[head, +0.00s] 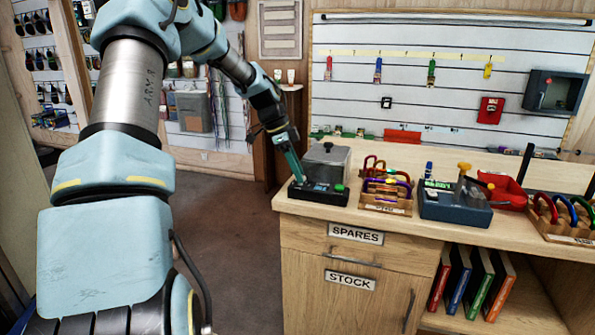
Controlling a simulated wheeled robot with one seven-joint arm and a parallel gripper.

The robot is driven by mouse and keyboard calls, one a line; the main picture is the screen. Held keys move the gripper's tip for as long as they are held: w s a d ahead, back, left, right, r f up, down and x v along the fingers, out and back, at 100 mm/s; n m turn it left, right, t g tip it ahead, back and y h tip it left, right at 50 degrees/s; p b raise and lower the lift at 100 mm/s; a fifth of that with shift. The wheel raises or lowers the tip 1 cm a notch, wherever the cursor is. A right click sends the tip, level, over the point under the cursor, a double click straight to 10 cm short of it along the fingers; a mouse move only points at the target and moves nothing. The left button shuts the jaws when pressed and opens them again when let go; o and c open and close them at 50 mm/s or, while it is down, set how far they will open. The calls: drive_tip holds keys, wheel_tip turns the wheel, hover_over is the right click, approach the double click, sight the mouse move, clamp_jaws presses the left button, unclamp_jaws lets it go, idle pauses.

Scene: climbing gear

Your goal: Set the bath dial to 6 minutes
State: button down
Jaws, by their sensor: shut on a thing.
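The bath (325,165) is a grey lidded box with a black front panel at the left end of the counter. A green button (339,187) shows on the right of its panel. My gripper (301,181) reaches down from the upper left to the left part of that panel. Its teal fingers are shut on the bath dial, which is mostly hidden by the fingertips. The dial's marks and pointer are too small to read, so I cannot tell its setting.
Right of the bath stand a wooden rack of carabiners (386,207), a blue-grey device (455,210) with a yellow knob, a red tray (507,194) and another carabiner rack (566,237). The wooden counter (420,231) has a narrow clear front strip.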

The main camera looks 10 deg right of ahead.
drive_tip(key=c, duration=0.8)
unclamp_jaws()
